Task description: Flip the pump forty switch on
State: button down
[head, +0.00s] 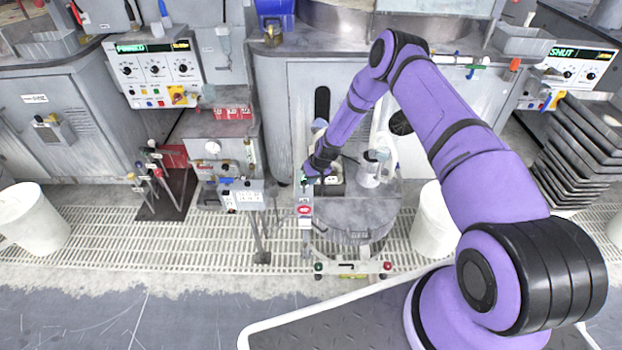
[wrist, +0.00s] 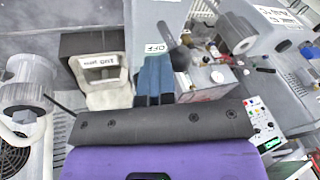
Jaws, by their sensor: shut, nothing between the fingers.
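In the wrist view a grey switch box stands just beyond my gripper, with an OFF label (wrist: 156,48) on its face. A dark rounded lever end (wrist: 179,57) shows to the right of the label. My gripper (wrist: 154,72) is shut and empty, its blue fingers close to the label; I cannot tell whether they touch the box. In the head view my gripper (head: 307,178) is small, at the top of a narrow grey post with a red oval sign (head: 305,210). The lever is too small to make out there.
A pump unit with a light block and a small, hard-to-read label (wrist: 98,62) is left of my fingers. A grey drum (head: 358,218) and white bucket (head: 432,218) stand right of the post. A valve stand (head: 241,195) is left. The grating in front is partly clear.

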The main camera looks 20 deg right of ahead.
jog(key=s+t, duration=0.1)
jog(key=s+a+t, duration=0.1)
jog(key=shift+s+f+n+t+h, duration=0.2)
jog(key=shift+n+t+h, duration=0.1)
jog(key=shift+t+h, duration=0.1)
jog(key=shift+w+d, duration=0.1)
jog(key=shift+r, duration=0.8)
jog(key=s+d+r, duration=0.4)
jog(key=s+r, duration=0.2)
jog(key=r, duration=0.2)
jog(key=shift+s+d+r, duration=0.3)
jog(key=shift+s+r, duration=0.05)
